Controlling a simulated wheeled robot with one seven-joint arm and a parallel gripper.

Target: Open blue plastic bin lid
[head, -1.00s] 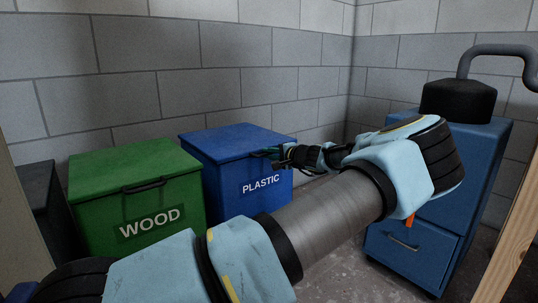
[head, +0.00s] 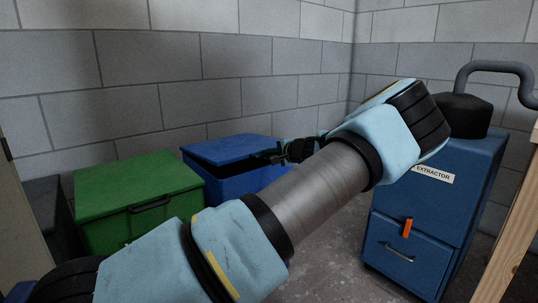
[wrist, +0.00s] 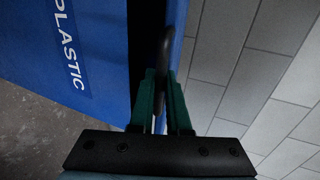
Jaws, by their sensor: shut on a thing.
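The blue plastic bin (head: 228,188) stands against the back wall, left of centre in the head view. Its lid (head: 225,149) is raised a little at the front, with a dark gap beneath it. My gripper (head: 277,157) is at the lid's front edge, partly covered by my arm. In the wrist view my gripper (wrist: 162,100) has its green fingers shut on the black lid handle (wrist: 164,60). The bin's front (wrist: 60,65) with the PLASTIC label and the lid edge (wrist: 178,25) show there, with a dark gap between.
A green bin (head: 138,185) with a closed lid stands just left of the blue bin, and a dark bin (head: 45,205) beyond it. A blue extractor cabinet (head: 410,230) stands at the right beside a wooden post (head: 505,235). Bare floor lies between.

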